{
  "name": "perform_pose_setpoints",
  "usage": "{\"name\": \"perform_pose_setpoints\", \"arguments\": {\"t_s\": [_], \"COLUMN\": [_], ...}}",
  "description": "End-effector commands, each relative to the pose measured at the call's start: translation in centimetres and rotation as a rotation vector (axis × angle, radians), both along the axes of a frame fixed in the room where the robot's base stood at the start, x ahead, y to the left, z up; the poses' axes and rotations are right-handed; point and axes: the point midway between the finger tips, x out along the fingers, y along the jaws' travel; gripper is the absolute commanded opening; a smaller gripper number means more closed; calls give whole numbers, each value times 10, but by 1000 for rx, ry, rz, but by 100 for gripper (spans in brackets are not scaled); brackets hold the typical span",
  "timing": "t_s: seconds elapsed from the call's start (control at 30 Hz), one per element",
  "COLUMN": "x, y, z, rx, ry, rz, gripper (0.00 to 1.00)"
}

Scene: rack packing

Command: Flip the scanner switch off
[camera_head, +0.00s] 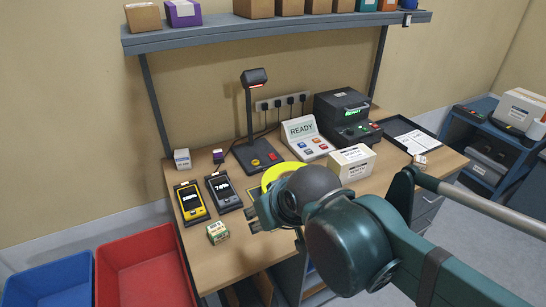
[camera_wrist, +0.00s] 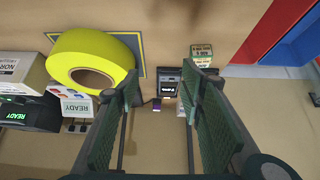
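The black scanner (camera_head: 255,77) is on an upright post in the head view, with a red glow under its head. Its dark base (camera_head: 240,153) stands on the desk and carries a yellow round button (camera_head: 255,162) and a small red control (camera_head: 271,156). The head view is too small to tell the switch's position. My gripper (camera_head: 256,212) is over the front of the desk, apart from the scanner and nearer the camera. In the wrist view its two fingers (camera_wrist: 165,82) are spread with nothing held between them. I cannot make out the scanner clearly in the wrist view.
A yellow tape roll (camera_head: 277,177) lies between my gripper and the scanner base. Two handhelds, yellow (camera_head: 191,202) and grey (camera_head: 223,191), lie left. The READY panel (camera_head: 305,137), white box (camera_head: 352,163) and black printer (camera_head: 345,117) stand right. A shelf (camera_head: 270,30) runs above.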

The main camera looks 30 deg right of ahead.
Motion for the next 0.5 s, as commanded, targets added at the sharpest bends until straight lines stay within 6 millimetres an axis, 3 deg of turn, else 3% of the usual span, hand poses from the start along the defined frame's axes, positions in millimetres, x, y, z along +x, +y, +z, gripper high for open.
{"name": "perform_pose_setpoints", "arguments": {"t_s": [0.03,0.27,0.5], "x": [0,3,17], "y": [0,-1,-6], "z": [0,5,23], "rx": [0,-10,-49], "ry": [0,5,24], "rz": [0,12,58], "gripper": [31,0,0]}}
